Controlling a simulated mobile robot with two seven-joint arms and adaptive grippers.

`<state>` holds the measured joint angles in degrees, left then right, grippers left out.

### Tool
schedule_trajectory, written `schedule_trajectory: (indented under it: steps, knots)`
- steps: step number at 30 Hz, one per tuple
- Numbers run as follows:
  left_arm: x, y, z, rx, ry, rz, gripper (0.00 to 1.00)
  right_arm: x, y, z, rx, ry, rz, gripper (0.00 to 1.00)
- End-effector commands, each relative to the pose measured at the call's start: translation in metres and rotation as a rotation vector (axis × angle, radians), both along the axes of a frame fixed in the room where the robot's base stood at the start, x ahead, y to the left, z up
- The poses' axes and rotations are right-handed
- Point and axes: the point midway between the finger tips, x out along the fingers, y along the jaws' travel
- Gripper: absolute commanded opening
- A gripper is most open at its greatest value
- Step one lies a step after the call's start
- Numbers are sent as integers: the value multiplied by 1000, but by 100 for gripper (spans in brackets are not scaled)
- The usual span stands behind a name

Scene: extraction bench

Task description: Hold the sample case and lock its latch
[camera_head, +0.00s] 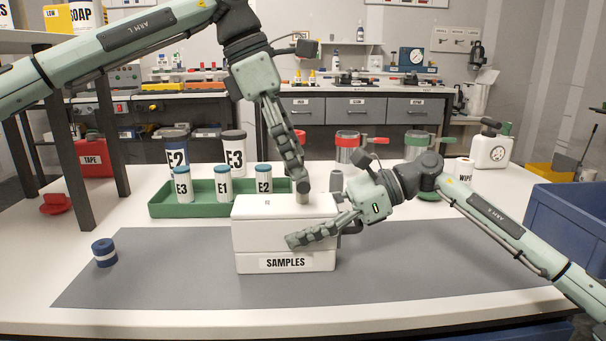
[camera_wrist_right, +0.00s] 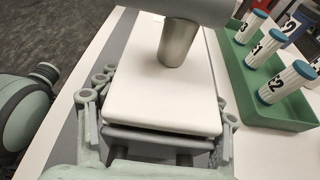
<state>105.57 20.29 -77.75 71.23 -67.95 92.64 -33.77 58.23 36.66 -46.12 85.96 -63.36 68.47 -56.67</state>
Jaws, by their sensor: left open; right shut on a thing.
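The white sample case (camera_head: 260,228) with a SAMPLES label stands on the grey mat, its lid down. My right gripper (camera_head: 325,230) is shut on the case from the right, one finger across the front. In the right wrist view the case (camera_wrist_right: 140,85) lies between its fingers (camera_wrist_right: 155,128). A metallic grey cylinder (camera_wrist_right: 178,42) stands on the lid; it also shows in the head view (camera_head: 302,198). I take it for the latch knob. My left gripper (camera_head: 302,182) is open, pointing down right at the knob; whether it touches is unclear. The knob's top is hidden.
A green tray (camera_head: 165,210) with several blue-capped vials stands behind the case. A blue bin (camera_head: 568,225) is at right. The mat's front right is clear.

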Motion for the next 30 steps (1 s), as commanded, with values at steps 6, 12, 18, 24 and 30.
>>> schedule_trajectory:
  steps: [6, 12, 18, 24, 30]
  knots:
    - [-1, -12, -28, 0, 1, -1, 72, 0, 0, -1, -2, 2, 1, 23]
    - [0, -15, -35, 0, 0, -1, 72, 0, 0, -2, -2, 2, 1, 23]
    - [0, -15, -35, 0, 0, 0, 72, 0, 0, -2, -2, 2, 1, 23]
    - [0, -15, -35, 0, 0, 0, 49, 0, 0, -2, -2, 2, 1, 23]
    - [-1, -15, -35, 0, 0, 0, 24, 0, 0, -2, -2, 2, 1, 23]
